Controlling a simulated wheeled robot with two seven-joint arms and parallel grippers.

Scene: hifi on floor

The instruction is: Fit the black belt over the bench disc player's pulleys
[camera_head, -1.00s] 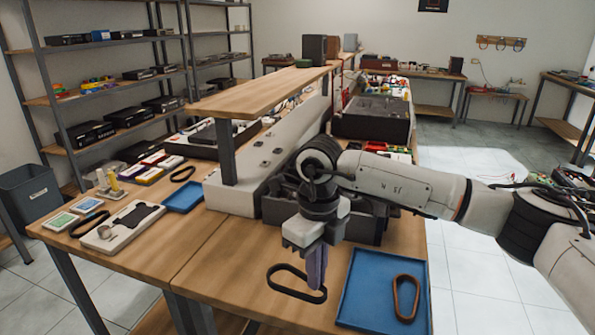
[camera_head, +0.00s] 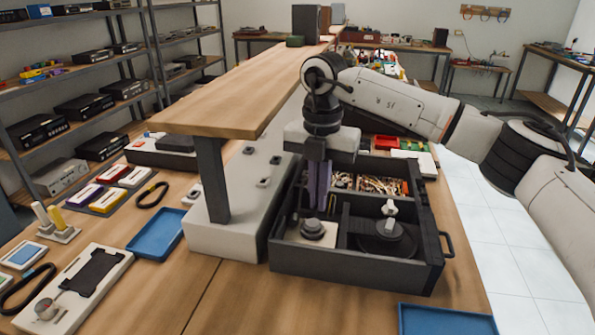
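The bench disc player (camera_head: 345,262) is a dark open box with a handle on its right side. Inside, a grey pulley-like part (camera_head: 313,229) sits front left, and a dark round part with a light top (camera_head: 388,228) sits to its right. My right gripper (camera_head: 318,205) points down into the player, its purple fingers just above the left pulley. The finger gap is not clear. I cannot make out a belt at its tips or on the pulleys; dark walls make that hard to judge. My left gripper is not in view.
A raised wooden shelf (camera_head: 240,85) on a post stands left of the player. Black belts lie farther left, one by a blue tray (camera_head: 157,232) and one (camera_head: 25,290) near a white fixture (camera_head: 75,290). Another blue tray (camera_head: 445,320) is cut off at front right.

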